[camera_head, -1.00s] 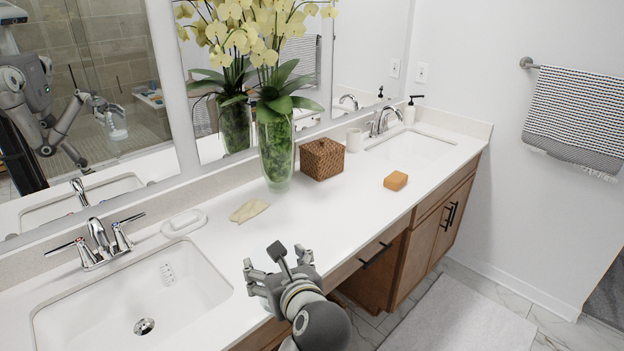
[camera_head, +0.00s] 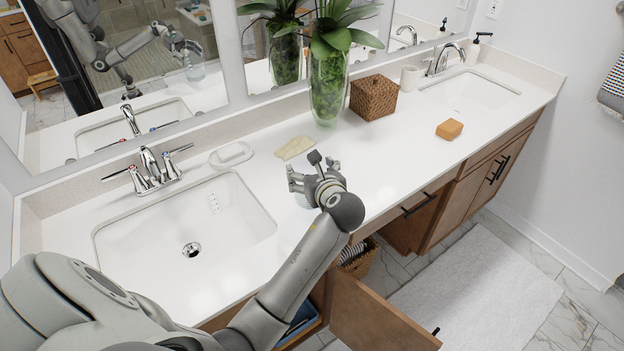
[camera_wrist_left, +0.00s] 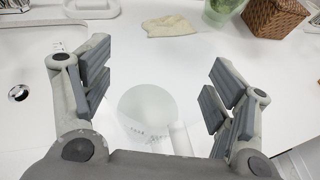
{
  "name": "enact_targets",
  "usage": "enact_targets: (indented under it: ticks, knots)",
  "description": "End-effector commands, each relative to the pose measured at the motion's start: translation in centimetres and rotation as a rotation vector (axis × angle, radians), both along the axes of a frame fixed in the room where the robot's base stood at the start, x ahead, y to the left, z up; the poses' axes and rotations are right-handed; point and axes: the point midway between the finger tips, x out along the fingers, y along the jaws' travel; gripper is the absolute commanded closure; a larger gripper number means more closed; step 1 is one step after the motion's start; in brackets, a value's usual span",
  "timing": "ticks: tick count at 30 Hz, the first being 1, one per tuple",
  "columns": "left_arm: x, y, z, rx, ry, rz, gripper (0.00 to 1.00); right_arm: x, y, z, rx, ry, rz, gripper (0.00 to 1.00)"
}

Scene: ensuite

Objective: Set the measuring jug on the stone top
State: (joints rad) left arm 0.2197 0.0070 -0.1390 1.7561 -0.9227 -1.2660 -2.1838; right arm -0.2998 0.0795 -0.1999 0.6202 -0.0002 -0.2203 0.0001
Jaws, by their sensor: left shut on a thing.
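The stone top (camera_head: 385,180) is a long white counter with two sinks. My left gripper (camera_head: 312,182) is over it, to the right of the near sink. In the left wrist view, the left gripper's fingers (camera_wrist_left: 160,92) stand wide apart on either side of the clear measuring jug (camera_wrist_left: 148,108), which they hold. The jug's round base and handle show faintly against the white top. In the head view the jug is mostly hidden by the gripper. I cannot tell whether its base touches the top. My right gripper is not in view.
A pale cloth (camera_head: 296,147) and a soap dish (camera_head: 231,154) lie behind the gripper. A glass vase (camera_head: 327,88), a wicker box (camera_head: 373,97) and an orange sponge (camera_head: 449,129) stand farther right. The near sink (camera_head: 185,235) is left. A cabinet door (camera_head: 375,318) hangs open below.

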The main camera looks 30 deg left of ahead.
Motion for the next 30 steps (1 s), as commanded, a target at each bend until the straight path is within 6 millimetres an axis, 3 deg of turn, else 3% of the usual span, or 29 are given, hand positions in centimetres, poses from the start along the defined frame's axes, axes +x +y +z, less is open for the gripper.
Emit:
enact_targets:
  ticks: [8, 15, 28, 29, 30]
  knots:
    - [1.3, 0.8, -1.7, 0.002, 0.000, 0.001, 0.65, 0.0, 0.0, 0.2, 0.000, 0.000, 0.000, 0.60]
    - [1.4, 0.9, -4.6, 0.002, 0.002, 0.000, 0.65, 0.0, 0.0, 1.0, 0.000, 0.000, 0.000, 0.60]
    - [1.5, 0.9, -5.4, 0.002, 0.000, -0.002, 0.65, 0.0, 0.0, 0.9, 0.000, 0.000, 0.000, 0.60]
    - [1.4, 0.8, -5.4, 0.001, 0.001, -0.001, 0.17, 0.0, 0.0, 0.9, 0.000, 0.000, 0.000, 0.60]
    - [1.4, 0.9, -5.4, 0.001, 0.001, -0.001, 0.12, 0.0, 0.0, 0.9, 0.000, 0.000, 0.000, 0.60]
